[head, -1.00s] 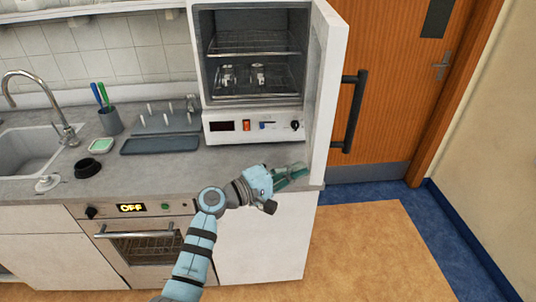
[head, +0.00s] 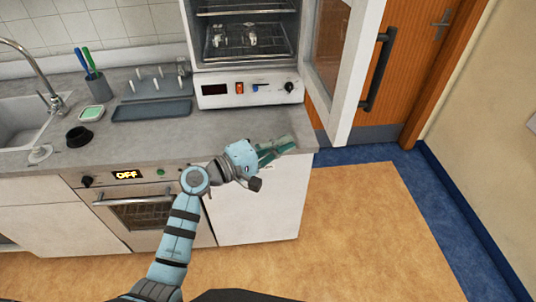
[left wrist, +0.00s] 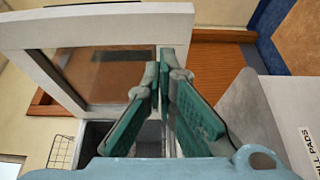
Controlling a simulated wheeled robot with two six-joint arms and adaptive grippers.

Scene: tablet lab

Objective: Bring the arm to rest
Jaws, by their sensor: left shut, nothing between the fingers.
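My left arm comes in from the bottom of the head view, and its blue gripper (head: 276,150) is in front of the right end of the counter, below the open cabinet. In the left wrist view the green-padded fingers (left wrist: 163,70) meet at their tips, shut with nothing between them. The drying cabinet (head: 246,90) stands on the counter with its white door (head: 352,85) swung open to the right. The gripper is apart from the door in the head view. My right gripper is not in view.
The grey counter (head: 190,150) holds a tray (head: 152,110), a pen cup (head: 99,88), a green-topped dish (head: 91,113) and a black ring (head: 78,136). An oven (head: 142,212) is below. The floor (head: 360,220) at right is clear.

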